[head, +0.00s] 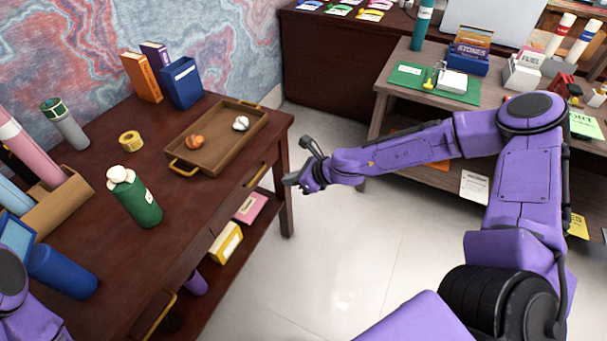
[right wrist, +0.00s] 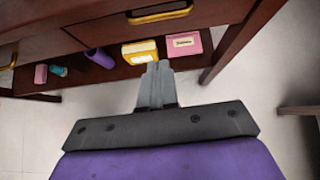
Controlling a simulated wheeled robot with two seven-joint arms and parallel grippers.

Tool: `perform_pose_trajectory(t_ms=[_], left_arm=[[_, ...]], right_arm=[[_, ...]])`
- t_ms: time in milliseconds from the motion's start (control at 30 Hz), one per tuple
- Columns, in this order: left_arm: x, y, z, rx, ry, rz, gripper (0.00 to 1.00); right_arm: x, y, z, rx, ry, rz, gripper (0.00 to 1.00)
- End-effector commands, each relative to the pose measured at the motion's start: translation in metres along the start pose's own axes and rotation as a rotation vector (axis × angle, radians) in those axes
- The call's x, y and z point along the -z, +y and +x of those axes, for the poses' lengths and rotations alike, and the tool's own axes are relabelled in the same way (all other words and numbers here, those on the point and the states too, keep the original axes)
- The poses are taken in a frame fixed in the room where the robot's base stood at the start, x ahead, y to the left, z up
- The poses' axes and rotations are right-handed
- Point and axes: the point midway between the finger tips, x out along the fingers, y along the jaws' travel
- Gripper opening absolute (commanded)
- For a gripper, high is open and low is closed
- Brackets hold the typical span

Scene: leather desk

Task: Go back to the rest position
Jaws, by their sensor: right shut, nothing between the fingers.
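My right gripper (head: 292,179) is in the head view beside the right end of the dark wooden desk (head: 190,230), over the floor and apart from the tray. In the right wrist view its fingers (right wrist: 157,68) are together with nothing between them. My right arm reaches in from the right side of the head view, bent at the elbow. Part of my left arm shows at the lower left edge of the head view, but its gripper is out of sight.
A wooden tray (head: 225,150) with an orange and a white item sits on the desk. Yellow (head: 227,242) and pink boxes lie on the lower shelf. A grey shelf unit (head: 400,75) stands behind my right arm. The floor between is clear.

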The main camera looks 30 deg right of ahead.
Motion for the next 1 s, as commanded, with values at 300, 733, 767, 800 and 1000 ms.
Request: perform_pose_trajectory(t_ms=[300,733,767,800,1000], left_arm=[[0.008,-0.002,-0.019,0.000,0.001,-0.001,0.48],[0.008,-0.002,-0.018,0.000,0.001,-0.001,0.48],[0.008,-0.002,-0.018,0.000,0.001,-0.001,0.48],[0.008,-0.002,-0.018,0.000,0.001,-0.001,0.48],[0.008,-0.002,-0.018,0.000,0.001,-0.001,0.48]], right_arm=[[-0.001,0.000,-0.042,0.001,-0.001,0.002,0.00],[0.016,-0.015,-0.043,0.109,0.086,-0.221,0.00],[0.023,-0.015,-0.043,0.129,0.123,-0.286,0.00],[0.035,-0.011,-0.043,0.147,0.187,-0.388,0.00],[0.122,0.027,-0.049,0.094,0.550,-0.940,0.00]])
